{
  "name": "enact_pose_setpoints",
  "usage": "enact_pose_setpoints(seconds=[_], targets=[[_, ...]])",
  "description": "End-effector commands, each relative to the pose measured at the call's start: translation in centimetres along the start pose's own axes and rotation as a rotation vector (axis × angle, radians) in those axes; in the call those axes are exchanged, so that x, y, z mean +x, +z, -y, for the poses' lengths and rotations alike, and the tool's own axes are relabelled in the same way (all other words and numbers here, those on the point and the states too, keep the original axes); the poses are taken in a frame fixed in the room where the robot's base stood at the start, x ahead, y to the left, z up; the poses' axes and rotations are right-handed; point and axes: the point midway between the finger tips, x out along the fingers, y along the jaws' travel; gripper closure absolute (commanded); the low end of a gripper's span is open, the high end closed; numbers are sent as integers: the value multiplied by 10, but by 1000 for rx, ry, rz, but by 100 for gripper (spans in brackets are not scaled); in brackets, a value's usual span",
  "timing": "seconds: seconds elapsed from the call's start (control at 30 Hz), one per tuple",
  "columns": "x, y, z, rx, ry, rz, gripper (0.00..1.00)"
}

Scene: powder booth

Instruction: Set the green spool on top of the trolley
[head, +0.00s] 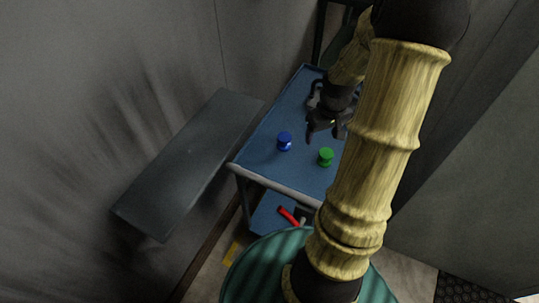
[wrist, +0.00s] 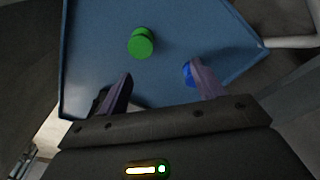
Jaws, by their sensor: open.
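The green spool (head: 325,158) stands upright on the blue top of the trolley (head: 262,151), near its front edge. Nothing holds it. In the wrist view the green spool (wrist: 141,43) lies ahead of the fingertips, a little left of the middle between them. My gripper (head: 324,136) is open and empty above the trolley top, just behind the green spool in the head view. In the wrist view both fingers of my gripper (wrist: 161,72) are apart with bare blue surface between them. My arm hides the right part of the trolley in the head view.
A blue spool (head: 284,141) stands on the trolley top, left of the green one; my right finger partly covers it in the wrist view. A red-handled object (head: 289,215) lies on the lower shelf. A grey bench (head: 190,152) is at left. Walls stand close on both sides.

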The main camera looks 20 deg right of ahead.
Motion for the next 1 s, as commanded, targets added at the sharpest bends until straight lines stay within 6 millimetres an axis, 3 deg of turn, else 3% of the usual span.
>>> enact_pose_setpoints(seconds=[0.03, 0.2, 0.6, 0.77, 1.0], targets=[[-7, -2, 19, -19, 7, -4, 33], [-27, 4, 78, -42, 22, -19, 33], [-67, 51, 189, -63, -5, -96, 33], [-73, 66, 208, -59, -25, -113, 33], [-74, 68, 210, -54, -28, -114, 33]])
